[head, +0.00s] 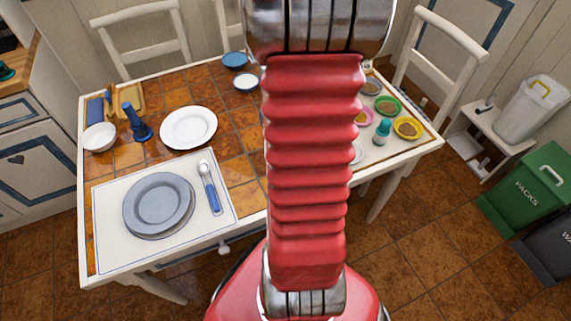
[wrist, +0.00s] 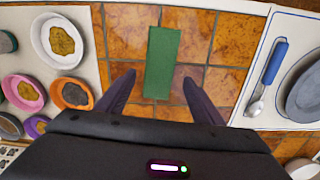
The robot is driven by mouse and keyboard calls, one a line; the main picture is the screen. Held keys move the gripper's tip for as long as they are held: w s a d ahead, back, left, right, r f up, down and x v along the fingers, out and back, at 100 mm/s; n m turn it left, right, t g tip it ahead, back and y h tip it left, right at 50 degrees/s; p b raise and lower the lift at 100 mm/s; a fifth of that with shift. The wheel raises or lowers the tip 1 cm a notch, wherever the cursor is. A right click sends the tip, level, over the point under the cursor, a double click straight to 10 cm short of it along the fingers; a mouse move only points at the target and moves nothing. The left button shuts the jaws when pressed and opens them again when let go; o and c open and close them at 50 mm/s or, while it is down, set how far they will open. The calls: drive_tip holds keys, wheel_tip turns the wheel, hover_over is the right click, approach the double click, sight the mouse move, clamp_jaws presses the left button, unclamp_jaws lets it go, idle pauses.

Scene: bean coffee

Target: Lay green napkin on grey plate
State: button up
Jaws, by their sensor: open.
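The green napkin (wrist: 162,62) lies as a flat narrow strip on the tiled tabletop in the wrist view. It is hidden behind my arm in the head view. My gripper (wrist: 160,83) is open above the napkin, its two dark fingers on either side of the strip's near end, with nothing held. The grey plate (head: 158,203) lies on a white placemat at the front left of the table in the head view. Its edge also shows at the right of the wrist view (wrist: 306,92).
A spoon with a blue handle (head: 209,187) lies right of the grey plate. A white plate (head: 188,128), a blue candlestick-like object (head: 137,122) and a white bowl (head: 99,137) stand behind. Several small filled bowls, one yellow (head: 408,128), stand on the table's right.

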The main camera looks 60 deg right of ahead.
drive_tip(key=shift+f, duration=2.95)
drive_tip(key=c, duration=0.7)
drive_tip(key=shift+r, duration=0.1)
drive_tip(key=shift+r, duration=3.9)
